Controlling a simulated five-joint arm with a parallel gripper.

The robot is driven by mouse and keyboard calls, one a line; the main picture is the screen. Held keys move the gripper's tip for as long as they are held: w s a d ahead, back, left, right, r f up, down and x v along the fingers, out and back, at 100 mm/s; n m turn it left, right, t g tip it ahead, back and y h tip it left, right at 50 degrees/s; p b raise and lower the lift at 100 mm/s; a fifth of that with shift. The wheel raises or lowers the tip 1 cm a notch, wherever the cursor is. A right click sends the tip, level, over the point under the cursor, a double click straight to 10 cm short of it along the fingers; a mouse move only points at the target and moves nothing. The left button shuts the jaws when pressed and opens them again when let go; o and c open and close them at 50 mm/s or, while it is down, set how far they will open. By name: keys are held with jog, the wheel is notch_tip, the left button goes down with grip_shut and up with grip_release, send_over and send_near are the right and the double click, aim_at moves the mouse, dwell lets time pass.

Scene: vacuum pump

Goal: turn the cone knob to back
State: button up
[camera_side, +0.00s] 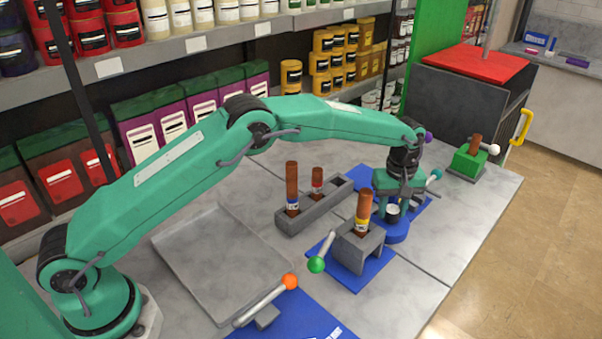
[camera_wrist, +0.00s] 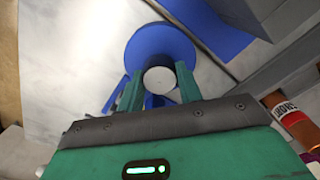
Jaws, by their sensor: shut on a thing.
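The cone knob shows in the side view as a blue round base (camera_side: 397,233) with a pale-topped cap (camera_side: 393,210), near the right part of the bench. In the wrist view it is a wide blue disc (camera_wrist: 150,42) with a round white cap (camera_wrist: 159,80) in the middle. My gripper (camera_side: 394,207) points down over it. In the wrist view, my gripper's (camera_wrist: 160,74) two teal fingers stand on either side of the cap, shut on the knob. The fingers and gripper body hide part of the knob. I cannot tell which way it points.
A grey block (camera_side: 358,247) with a brown tube (camera_side: 363,210) stands close in front-left. A grey rack (camera_side: 318,214) holds two brown tubes. Levers with green (camera_side: 316,264) and orange (camera_side: 290,281) balls stand in front. A green valve box (camera_side: 468,164) stands right. An empty tray (camera_side: 222,262) lies left.

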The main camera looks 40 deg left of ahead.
jog(key=m, duration=0.6)
jog(key=shift+m, duration=0.4)
jog(key=m, duration=0.6)
jog(key=shift+r, duration=0.1)
jog(key=m, duration=0.6)
jog(key=shift+m, duration=0.3)
jog(key=m, duration=0.5)
jog(key=shift+s+m, duration=0.1)
jog(key=shift+m, duration=0.2)
jog(key=o, duration=1)
jog(key=shift+d, duration=0.1)
